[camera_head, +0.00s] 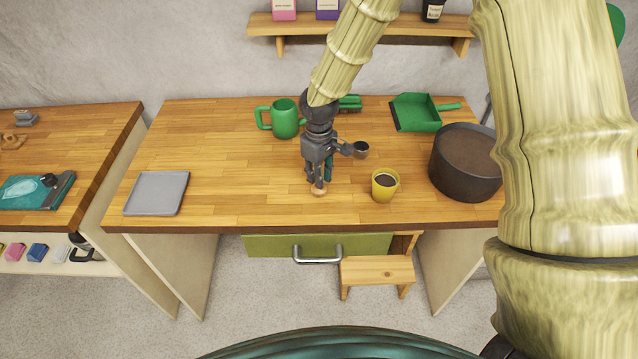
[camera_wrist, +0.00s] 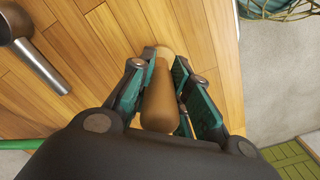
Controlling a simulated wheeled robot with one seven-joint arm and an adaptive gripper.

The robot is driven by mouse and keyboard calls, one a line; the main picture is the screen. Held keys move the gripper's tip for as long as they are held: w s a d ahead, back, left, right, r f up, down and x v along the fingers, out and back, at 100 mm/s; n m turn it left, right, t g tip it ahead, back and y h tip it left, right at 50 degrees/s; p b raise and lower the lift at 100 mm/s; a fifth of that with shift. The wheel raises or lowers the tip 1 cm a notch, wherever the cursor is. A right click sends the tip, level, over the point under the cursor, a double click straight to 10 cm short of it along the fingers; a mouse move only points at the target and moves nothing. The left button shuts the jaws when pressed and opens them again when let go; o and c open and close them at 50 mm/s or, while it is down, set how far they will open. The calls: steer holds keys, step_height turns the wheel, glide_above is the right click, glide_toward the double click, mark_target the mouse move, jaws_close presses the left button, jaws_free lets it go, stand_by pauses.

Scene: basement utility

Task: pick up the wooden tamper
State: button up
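The wooden tamper (camera_wrist: 160,98) stands between the two fingers of my gripper (camera_wrist: 166,68) in the wrist view. The teal pads lie close along both sides of it and appear to press on it. In the head view my gripper (camera_head: 318,184) points down at the front middle of the workbench (camera_head: 230,150). There, only a small light end of the tamper (camera_head: 319,192) shows below the fingers, at the bench top. The fingers hide the rest. I see no clear gap under it.
A small metal cup with a handle (camera_head: 360,150) is just right of my gripper. A yellow cup (camera_head: 384,186) and a dark pot (camera_head: 463,165) stand farther right. A green mug (camera_head: 284,119) and green dustpan (camera_head: 416,113) are behind. A grey tray (camera_head: 157,193) lies left, with clear bench between.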

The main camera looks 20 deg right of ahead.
jaws_close()
